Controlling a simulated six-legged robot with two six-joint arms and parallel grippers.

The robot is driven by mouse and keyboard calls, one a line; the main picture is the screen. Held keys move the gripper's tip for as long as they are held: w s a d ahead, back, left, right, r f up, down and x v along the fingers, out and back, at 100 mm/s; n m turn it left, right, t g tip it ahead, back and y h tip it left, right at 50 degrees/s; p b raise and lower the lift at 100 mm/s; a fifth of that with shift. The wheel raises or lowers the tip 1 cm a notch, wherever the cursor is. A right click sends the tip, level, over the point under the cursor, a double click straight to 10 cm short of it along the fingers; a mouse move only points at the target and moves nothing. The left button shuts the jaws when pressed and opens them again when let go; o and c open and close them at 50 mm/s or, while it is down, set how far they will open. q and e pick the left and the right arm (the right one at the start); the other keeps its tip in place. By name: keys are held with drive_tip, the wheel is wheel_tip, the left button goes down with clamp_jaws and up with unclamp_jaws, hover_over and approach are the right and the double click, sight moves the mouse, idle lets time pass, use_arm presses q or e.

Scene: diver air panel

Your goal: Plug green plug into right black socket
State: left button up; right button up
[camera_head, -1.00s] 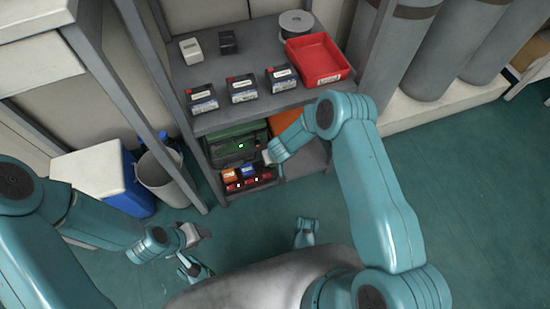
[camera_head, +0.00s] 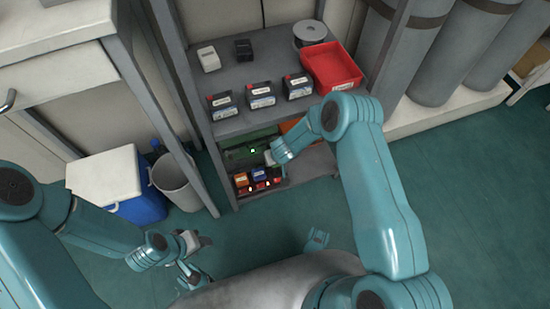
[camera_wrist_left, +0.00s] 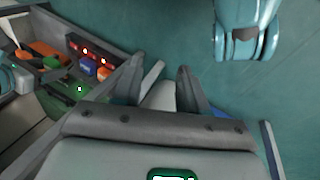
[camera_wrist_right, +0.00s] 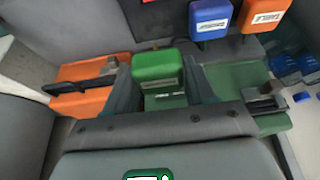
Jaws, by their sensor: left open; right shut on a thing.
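The green plug (camera_wrist_right: 157,65) is between the fingers of my right gripper (camera_wrist_right: 160,88), which is shut on it, in the right wrist view. In the head view my right gripper (camera_head: 272,158) is at the shelf's lower bay, just above the plug panel. A blue plug (camera_wrist_right: 210,19) and an orange plug (camera_wrist_right: 262,15) stand on that panel, beyond the green plug. I cannot make out the right black socket; the green plug and fingers cover part of the panel. My left gripper (camera_wrist_left: 158,85) is open and empty, away from the shelf.
A green case (camera_head: 250,150) with a lit green lamp and an orange case (camera_wrist_right: 88,85) are in the lower bay. Above are labelled boxes (camera_head: 260,95) and a red tray (camera_head: 334,68). A bin (camera_head: 178,183) and a blue cooler (camera_head: 105,178) stand left. Floor at right is clear.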

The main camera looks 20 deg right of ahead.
drive_tip(key=shift+f, duration=0.75)
wheel_tip(320, 180, down, 3)
drive_tip(key=shift+f+b, duration=0.1)
drive_tip(key=shift+b, duration=1.1)
use_arm(q)
drive_tip(key=shift+w+a+f+t+b, duration=0.15)
drive_tip(key=shift+w+f+t, duration=0.1)
drive_tip(key=shift+w+f, duration=0.45)
drive_tip(key=shift+w+d+f+t+b, duration=0.2)
drive_tip(key=shift+w+f, duration=0.3)
drive_tip(key=shift+f, duration=0.35)
drive_tip(key=shift+f, duration=0.15)
use_arm(e)
drive_tip(key=shift+f, duration=0.1)
use_arm(q)
drive_tip(key=shift+f+b, duration=0.3)
drive_tip(key=shift+b, duration=0.1)
drive_tip(key=shift+s, duration=0.1)
use_arm(e)
drive_tip(key=shift+s+f, duration=0.1)
drive_tip(key=shift+f, duration=0.95)
